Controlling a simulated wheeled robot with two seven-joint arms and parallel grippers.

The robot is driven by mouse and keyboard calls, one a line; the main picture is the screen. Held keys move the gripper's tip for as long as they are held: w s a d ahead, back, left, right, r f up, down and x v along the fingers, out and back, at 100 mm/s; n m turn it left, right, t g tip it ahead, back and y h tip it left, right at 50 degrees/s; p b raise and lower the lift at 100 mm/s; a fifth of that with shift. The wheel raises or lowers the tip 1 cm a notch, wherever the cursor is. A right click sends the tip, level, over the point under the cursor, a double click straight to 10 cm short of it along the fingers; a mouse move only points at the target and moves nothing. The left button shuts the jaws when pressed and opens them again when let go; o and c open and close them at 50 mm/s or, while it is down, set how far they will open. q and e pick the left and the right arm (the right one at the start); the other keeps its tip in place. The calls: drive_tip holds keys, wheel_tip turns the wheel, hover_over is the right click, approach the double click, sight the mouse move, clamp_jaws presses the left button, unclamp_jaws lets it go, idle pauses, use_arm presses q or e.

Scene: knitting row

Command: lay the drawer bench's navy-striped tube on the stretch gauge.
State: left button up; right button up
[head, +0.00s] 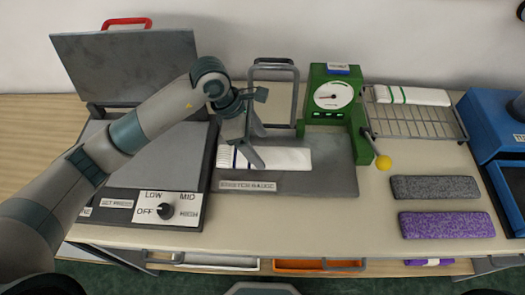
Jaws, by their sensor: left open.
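The navy-striped tube (285,158), white with a dark blue band near its left end, lies flat on the grey plate of the stretch gauge (335,178). The gauge's green dial housing (333,80) stands at the plate's back right, with a yellow-knobbed lever (382,162) beside it. My left gripper (255,148) is open above the tube's left part, its fingers apart and covering some of the tube. Whether a finger touches the tube cannot be told. My right gripper is not in view.
A press (125,60) with raised lid and a knob (165,211) is at left. A wire rack (420,122) holds a green-striped white tube (410,95). Grey (435,188) and purple (446,225) pieces lie at right, near a blue machine (490,115). Partly open drawers (318,265) show along the front.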

use_arm(q)
drive_tip(key=b+v, duration=0.2)
drive_tip(key=v, duration=0.6)
drive_tip(key=shift+b, duration=0.3)
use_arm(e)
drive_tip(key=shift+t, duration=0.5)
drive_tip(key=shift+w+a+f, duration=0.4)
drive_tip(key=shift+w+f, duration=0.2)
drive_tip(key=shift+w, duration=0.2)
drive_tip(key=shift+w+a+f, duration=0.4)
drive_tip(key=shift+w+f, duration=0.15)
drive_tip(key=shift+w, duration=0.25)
use_arm(q)
drive_tip(key=shift+a+r, duration=0.1)
drive_tip(key=shift+r, duration=0.05)
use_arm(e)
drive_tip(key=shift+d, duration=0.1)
